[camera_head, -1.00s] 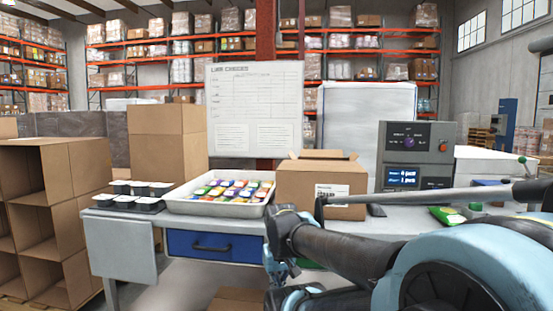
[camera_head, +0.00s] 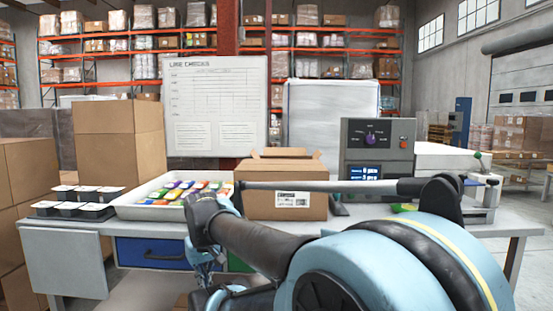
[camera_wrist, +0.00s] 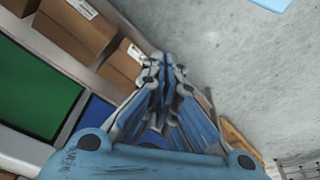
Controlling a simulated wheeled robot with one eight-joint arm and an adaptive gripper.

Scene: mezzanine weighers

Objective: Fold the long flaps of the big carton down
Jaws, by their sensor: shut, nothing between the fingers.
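The big carton (camera_head: 258,206) is a brown box with a white label, standing on the grey bench. A flap (camera_head: 285,152) stands up at its back edge, with small flap corners showing at the sides. Whether a front flap lies down or stands cannot be told. My arm crosses in front of the carton's upper face. My gripper (camera_head: 203,268) hangs low in front of the bench, left of and below the carton, well apart from it. In the wrist view my gripper (camera_wrist: 163,70) shows its fingers together and empty.
A white tray (camera_head: 128,208) of colourful packs and black tubs (camera_head: 70,210) stand left of the carton. A weigher console (camera_head: 376,152) stands at right. Two cartons (camera_wrist: 72,38) (camera_wrist: 118,70) lie beyond the green (camera_wrist: 38,90) and blue drawer fronts in the wrist view.

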